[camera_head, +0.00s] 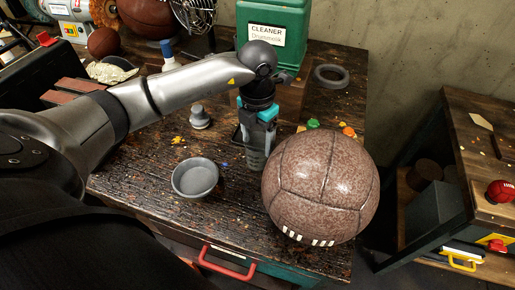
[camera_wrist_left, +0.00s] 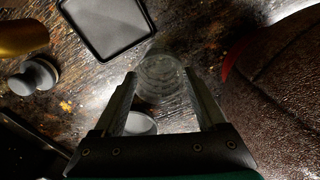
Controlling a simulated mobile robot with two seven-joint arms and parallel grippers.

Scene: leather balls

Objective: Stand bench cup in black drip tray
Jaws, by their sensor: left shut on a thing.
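The bench cup is a clear, ribbed cup (camera_head: 256,160), upright or nearly so beside the large leather ball. My left gripper (camera_head: 259,143) comes down from above and is shut on it. In the left wrist view the cup (camera_wrist_left: 162,76) sits between the two fingers. In the head view most of the tray is hidden behind my gripper. I cannot tell whether the cup touches the table. My right gripper is not in view.
The large brown leather ball (camera_head: 320,187) stands close right of the cup. A grey bowl (camera_head: 195,178) is to the left, and a grey knobbed weight (camera_head: 200,117) is behind it. A green cleaner container (camera_head: 273,35) stands at the back. The table's front edge is near.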

